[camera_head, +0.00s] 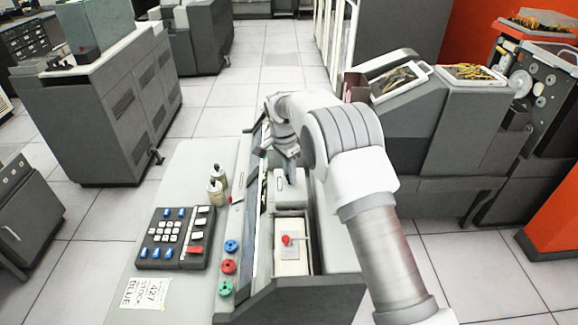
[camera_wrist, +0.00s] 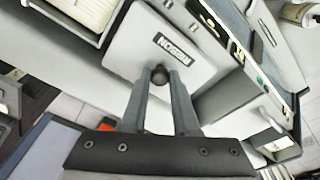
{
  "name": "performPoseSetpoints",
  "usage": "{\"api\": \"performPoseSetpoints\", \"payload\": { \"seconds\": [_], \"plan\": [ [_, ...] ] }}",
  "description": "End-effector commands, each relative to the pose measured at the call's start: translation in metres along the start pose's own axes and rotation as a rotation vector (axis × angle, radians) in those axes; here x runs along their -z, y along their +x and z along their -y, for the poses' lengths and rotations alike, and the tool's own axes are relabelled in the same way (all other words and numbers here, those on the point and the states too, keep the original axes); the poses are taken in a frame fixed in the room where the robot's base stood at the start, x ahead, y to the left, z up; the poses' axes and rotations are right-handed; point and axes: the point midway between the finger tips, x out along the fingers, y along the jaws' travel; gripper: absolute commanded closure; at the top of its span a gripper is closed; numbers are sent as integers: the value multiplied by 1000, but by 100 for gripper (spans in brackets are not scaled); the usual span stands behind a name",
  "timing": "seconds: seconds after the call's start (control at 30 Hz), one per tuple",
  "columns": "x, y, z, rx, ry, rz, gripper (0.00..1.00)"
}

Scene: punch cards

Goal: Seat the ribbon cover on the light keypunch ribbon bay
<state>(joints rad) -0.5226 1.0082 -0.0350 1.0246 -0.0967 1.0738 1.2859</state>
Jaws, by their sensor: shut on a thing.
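The ribbon cover (camera_wrist: 128,48) is a light grey plate with a dark "RIBBON" label and a round dark knob. My gripper (camera_wrist: 160,78) is shut on that knob, one finger on each side. In the head view my gripper (camera_head: 290,172) points down at the light grey cover (camera_head: 291,190), on the light keypunch (camera_head: 262,291) behind the card hopper. The ribbon bay itself is hidden under the cover and my arm. I cannot tell whether the cover rests flush or hovers slightly.
A hopper of cards (camera_head: 291,262) with a red knob is in front of the cover. Another grey machine (camera_head: 425,130) stands right.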

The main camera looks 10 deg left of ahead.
Motion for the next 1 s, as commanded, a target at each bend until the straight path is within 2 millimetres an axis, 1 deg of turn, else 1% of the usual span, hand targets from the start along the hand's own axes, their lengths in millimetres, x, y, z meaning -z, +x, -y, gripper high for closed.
{"api": "performPoseSetpoints", "payload": {
  "seconds": [0.27, 0.6, 1.0],
  "plan": [
    [-1, 12, 0, 2, 1, 0, 100],
    [-4, 35, 0, 2, 1, 0, 100],
    [-4, 38, 0, 2, 0, -1, 100]
  ]
}}
